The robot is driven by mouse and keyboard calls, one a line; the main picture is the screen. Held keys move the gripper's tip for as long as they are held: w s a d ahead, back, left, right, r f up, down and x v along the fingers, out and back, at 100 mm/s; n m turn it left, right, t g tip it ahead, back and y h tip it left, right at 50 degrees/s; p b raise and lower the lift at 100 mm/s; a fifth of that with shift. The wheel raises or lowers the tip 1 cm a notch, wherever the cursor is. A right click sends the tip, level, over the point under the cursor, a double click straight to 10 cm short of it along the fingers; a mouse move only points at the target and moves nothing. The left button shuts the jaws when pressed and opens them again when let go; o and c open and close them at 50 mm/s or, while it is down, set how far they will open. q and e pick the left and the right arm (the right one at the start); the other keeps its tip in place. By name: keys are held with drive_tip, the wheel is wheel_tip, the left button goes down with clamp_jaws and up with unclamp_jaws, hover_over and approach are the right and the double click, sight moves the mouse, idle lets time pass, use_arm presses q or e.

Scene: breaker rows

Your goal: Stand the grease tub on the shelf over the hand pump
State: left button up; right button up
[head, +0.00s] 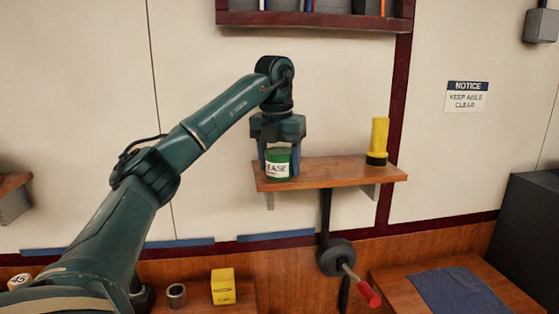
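The grease tub (278,167), green with a white label reading "EASE" in part, is at the left end of a small wooden wall shelf (335,174). Its base appears to be at the shelf top; I cannot tell whether it bears on it fully. My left gripper (279,161) points down from above, with one blue finger on each side of the tub, seemingly against it. The hand pump (336,257), a grey round body with a crank and red handle, is on the wall below this shelf. My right gripper is not in view.
A yellow flashlight (379,141) stands at the shelf's right end; the shelf middle is clear. A higher dark red shelf (315,20) is above. A yellow box (222,287) and a metal ring (177,295) sit below left. A blue mat (458,291) lies at lower right.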

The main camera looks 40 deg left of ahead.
sight(277, 153)
use_arm(q)
drive_tip(key=o, duration=0.4)
drive_tip(key=shift+o, duration=0.2)
drive_tip(key=r, duration=0.4)
drive_tip(key=s+r, duration=0.1)
drive_tip(key=r, duration=0.7)
drive_tip(key=shift+s+d+r, duration=0.1)
drive_tip(key=shift+s+d, duration=0.1)
drive_tip(key=shift+d, duration=0.05)
